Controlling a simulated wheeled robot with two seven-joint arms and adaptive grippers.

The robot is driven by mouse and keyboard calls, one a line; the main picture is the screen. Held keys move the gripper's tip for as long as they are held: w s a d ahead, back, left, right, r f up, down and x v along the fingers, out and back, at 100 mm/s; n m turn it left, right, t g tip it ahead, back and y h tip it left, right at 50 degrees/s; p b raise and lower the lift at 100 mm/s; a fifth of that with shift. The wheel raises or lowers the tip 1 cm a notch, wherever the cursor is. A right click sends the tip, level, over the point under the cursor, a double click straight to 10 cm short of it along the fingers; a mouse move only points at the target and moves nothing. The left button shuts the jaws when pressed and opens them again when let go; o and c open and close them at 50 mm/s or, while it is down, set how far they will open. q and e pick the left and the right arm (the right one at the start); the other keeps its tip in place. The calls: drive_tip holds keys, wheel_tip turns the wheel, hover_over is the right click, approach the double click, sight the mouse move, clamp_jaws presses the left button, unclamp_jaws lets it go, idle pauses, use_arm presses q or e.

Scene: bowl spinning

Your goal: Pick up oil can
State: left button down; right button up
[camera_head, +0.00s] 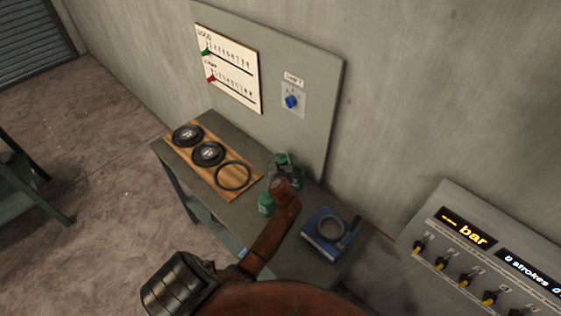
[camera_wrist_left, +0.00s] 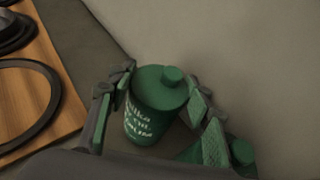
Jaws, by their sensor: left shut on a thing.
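A green can with white lettering (camera_wrist_left: 150,112) and a round cap stands between the two fingers of my left gripper (camera_wrist_left: 158,100) in the left wrist view. The fingers are shut on its sides. In the head view my left gripper (camera_head: 281,167) is over the back of the grey-green table, and its wrist partly hides the spot. A further green object (camera_head: 298,178) shows just right of the gripper. A green round-topped object (camera_wrist_left: 241,152) is at the lower right of the wrist view. My right gripper is out of view.
A wooden board (camera_head: 211,172) with black round parts and a ring lies on the table (camera_head: 242,220) to the left. A blue box (camera_head: 325,246) with a grey ring is at the right. A grey panel (camera_head: 310,120) stands behind. A control console (camera_head: 480,235) is further right.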

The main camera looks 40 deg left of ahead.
use_arm(q)
drive_tip(key=shift+w+r, duration=0.1)
drive_tip(key=shift+r, duration=0.5)
drive_tip(key=s+d+r+p, duration=0.1)
drive_tip(key=s+d+r, duration=0.2)
drive_tip(key=s+r, duration=0.8)
drive_tip(key=s, duration=0.2)
drive_tip(key=shift+s+d+r, duration=0.35)
